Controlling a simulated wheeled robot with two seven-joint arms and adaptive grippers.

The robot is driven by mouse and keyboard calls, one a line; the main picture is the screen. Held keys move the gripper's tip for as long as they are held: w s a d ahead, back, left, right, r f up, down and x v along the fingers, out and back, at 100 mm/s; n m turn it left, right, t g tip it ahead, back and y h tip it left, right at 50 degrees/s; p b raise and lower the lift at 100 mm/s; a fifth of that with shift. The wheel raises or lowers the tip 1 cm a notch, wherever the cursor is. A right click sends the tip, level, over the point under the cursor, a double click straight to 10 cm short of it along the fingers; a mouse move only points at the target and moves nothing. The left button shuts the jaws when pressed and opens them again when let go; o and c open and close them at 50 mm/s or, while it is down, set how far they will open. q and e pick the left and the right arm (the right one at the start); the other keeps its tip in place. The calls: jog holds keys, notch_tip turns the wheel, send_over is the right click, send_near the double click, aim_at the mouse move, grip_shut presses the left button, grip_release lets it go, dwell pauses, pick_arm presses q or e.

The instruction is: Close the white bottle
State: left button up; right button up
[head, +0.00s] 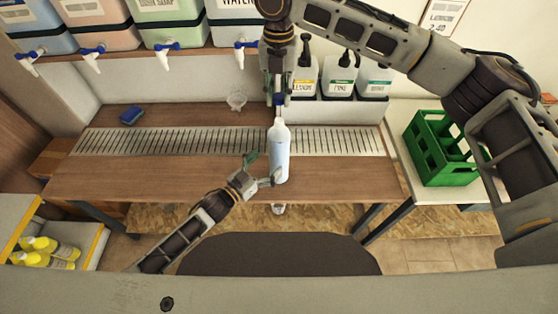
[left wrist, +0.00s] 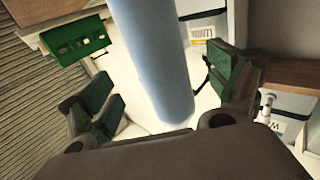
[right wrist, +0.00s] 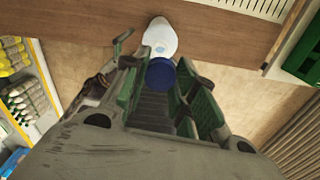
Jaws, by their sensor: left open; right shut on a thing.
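The white bottle (head: 279,155) stands upright near the front edge of the wooden table. My left gripper (head: 264,171) is open beside its lower part; in the left wrist view the bottle (left wrist: 155,60) shows between the spread fingers. My right gripper (head: 279,97) points down from above and is shut on a blue cap (right wrist: 161,72). The cap is above the bottle's top, and the bottle (right wrist: 160,38) shows just beyond it in the right wrist view. Whether cap and neck touch cannot be told.
A slotted metal strip (head: 180,141) runs along the table (head: 90,186). A blue sponge (head: 131,115) and a clear glass-like object (head: 237,98) stand at the back. Labelled pump bottles (head: 341,78) sit at the back right. A green crate (head: 437,149) stands on the right table.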

aim_at(278, 154)
pick_arm(q)
jog(key=shift+x, duration=2.95)
jog(key=c, duration=1.5)
jog(key=shift+c, duration=0.2)
pick_arm(e)
jog(key=shift+f, duration=2.5)
jog(key=shift+f, duration=0.1)
jog(key=shift+f, duration=0.8)
jog(key=shift+f, duration=0.55)
pick_arm(q)
grip_shut()
